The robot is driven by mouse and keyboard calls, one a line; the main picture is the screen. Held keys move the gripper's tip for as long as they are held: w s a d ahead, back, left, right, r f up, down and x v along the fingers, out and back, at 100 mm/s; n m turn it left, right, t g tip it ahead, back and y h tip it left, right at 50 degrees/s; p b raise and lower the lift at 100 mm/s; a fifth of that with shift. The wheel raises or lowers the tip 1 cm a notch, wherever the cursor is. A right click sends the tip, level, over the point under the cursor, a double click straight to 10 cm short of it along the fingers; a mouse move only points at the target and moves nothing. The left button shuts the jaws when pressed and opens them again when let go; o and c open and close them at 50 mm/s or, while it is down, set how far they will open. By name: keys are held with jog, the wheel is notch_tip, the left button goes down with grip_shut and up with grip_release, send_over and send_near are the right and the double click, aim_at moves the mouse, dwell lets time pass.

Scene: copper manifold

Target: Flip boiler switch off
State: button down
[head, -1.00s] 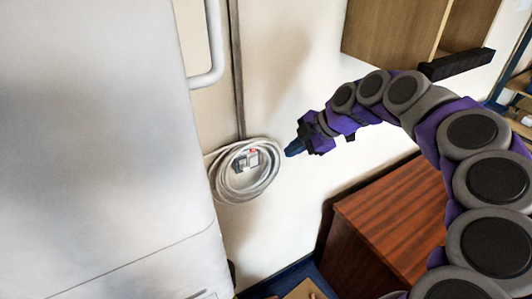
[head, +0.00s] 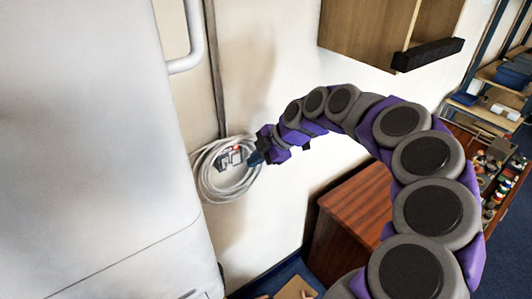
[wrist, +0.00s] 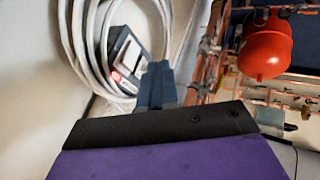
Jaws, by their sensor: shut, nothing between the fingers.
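The boiler switch (head: 232,157) is a small grey and white box with a red spot, on the wall inside a coil of pale cable (head: 208,181). In the wrist view the switch (wrist: 126,57) shows white rockers and a red and white label on a dark grey box. My gripper (head: 257,158) is shut and empty, just right of the switch in the head view. In the wrist view its blue fingertips (wrist: 156,82) are together beside the right edge of the box. I cannot tell whether they touch it.
A large white boiler casing (head: 110,140) fills the left, with a pale pipe (head: 194,45) beside it. A wooden cabinet (head: 350,215) stands below my arm, and a wooden wall shelf (head: 365,30) hangs above. A red vessel (wrist: 265,48) and copper pipes show in the wrist view.

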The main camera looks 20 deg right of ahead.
aim_at(238, 158)
jog(key=w, duration=0.1)
jog(key=w+a, duration=0.1)
jog(key=w, duration=0.2)
jog(key=shift+w+a+f+b, duration=0.15)
jog(key=shift+w+f+b, duration=0.1)
jog(key=shift+f+b, duration=0.1)
jog(key=shift+r, duration=0.1)
jog(key=shift+w+r+g+p, duration=0.15)
jog(key=shift+w+g+p, duration=0.3)
jog(key=shift+p, duration=0.25)
jog(key=shift+s, duration=0.1)
